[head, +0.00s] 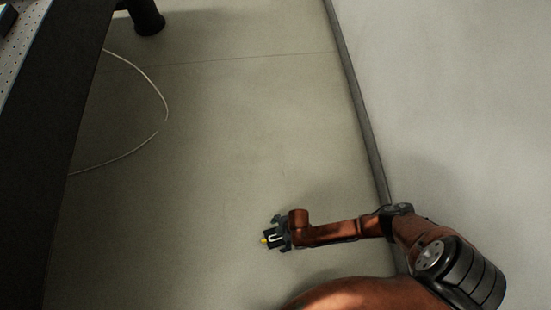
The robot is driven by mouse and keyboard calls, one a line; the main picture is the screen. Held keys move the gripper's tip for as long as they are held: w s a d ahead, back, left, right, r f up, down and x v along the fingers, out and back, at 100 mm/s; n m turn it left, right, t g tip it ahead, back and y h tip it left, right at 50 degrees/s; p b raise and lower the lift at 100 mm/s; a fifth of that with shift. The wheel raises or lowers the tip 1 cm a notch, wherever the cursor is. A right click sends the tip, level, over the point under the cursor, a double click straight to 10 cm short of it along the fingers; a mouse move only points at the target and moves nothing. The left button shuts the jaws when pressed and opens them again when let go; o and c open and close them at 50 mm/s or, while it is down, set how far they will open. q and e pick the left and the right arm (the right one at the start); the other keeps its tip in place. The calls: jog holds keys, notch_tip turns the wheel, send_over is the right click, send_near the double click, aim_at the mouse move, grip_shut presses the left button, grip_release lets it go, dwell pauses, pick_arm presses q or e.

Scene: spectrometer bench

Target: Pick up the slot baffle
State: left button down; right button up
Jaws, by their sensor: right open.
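I cannot make out the slot baffle in the head view. My right gripper (268,235) is low in the middle of the picture, at the end of my copper-coloured right arm that comes in from the lower right. It is open and hangs over bare floor, well away from the bench. My left gripper is out of the picture.
A dark-sided bench (50,130) with a perforated top runs along the left edge. A black foot (147,18) stands at the top left. A thin white cable (160,95) loops on the floor (230,130). A grey skirting strip (357,100) edges the wall at right.

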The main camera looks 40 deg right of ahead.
jog(key=shift+c, duration=0.3)
jog(key=c, duration=1.4)
jog(key=shift+o, duration=0.2)
jog(key=shift+r, duration=0.15)
